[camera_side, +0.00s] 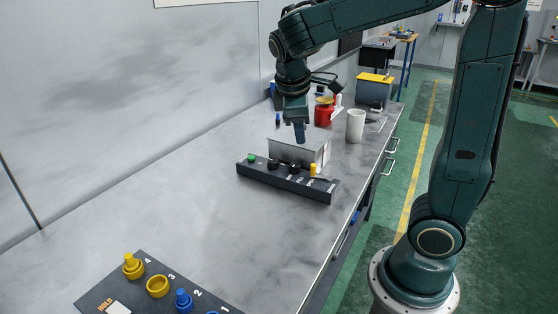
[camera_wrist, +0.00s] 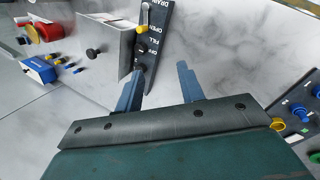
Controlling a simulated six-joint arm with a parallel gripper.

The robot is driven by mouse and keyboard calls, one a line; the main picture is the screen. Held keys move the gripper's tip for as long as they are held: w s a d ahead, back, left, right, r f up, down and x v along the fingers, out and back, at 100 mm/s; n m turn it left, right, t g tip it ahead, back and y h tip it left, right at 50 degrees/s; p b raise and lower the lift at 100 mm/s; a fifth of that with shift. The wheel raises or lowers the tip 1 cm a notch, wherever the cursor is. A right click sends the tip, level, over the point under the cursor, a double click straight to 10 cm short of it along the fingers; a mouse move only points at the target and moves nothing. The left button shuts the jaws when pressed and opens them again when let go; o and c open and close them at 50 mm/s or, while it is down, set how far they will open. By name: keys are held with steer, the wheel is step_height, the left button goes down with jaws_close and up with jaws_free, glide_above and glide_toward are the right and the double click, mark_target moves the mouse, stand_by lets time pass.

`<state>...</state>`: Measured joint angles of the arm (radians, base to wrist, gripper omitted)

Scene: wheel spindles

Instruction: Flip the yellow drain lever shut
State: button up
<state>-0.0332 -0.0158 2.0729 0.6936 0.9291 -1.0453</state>
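The yellow drain lever (camera_side: 313,169) stands near the right end of a dark control panel (camera_side: 285,184) in the side view. In the wrist view the yellow lever part (camera_wrist: 142,29) shows at the top, beside the lettering DRAIN and OPEN on the panel (camera_wrist: 163,15). I cannot tell its exact angle. My gripper (camera_side: 300,133) hangs above the grey box behind the panel, pointing down. In the wrist view my gripper (camera_wrist: 160,70) has its two blue-grey fingers apart with nothing between them. It is apart from the lever.
A grey box (camera_side: 290,150) stands right behind the panel. A red mug (camera_side: 323,115) and a white cup (camera_side: 355,126) stand farther back. A panel with yellow and blue posts (camera_side: 100,297) lies at the front left. The bench between the two panels is clear.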

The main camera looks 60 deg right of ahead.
steer(key=s+a+r+m+t+y, duration=0.2)
steer(key=s+a+m+t, duration=0.1)
steer(key=s+a, duration=0.3)
steer(key=shift+s+r+m+y, duration=0.15)
steer(key=shift+s+m+y, duration=0.15)
steer(key=shift+s, duration=0.5)
steer(key=shift+d, duration=0.1)
stand_by(0.4)
steer(key=w+d+f+m+g, duration=0.1)
steer(key=w+d+f+m, duration=0.1)
steer(key=d, duration=0.4)
steer(key=w+d+f+m+g+y, duration=0.1)
steer(key=w+d+f+m, duration=0.1)
steer(key=d, duration=0.5)
steer(key=w+d+f+m+g+y, duration=0.1)
steer(key=w+d+f+m, duration=0.1)
steer(key=w+d+m, duration=0.2)
steer(key=shift+w+d+m+g, duration=0.15)
steer(key=shift+w+d, duration=0.1)
steer(key=shift+d, duration=0.35)
steer(key=shift+w+d+m+g, duration=0.15)
steer(key=shift+w+d, duration=0.05)
steer(key=shift+d, duration=0.35)
steer(key=shift+f, duration=0.1)
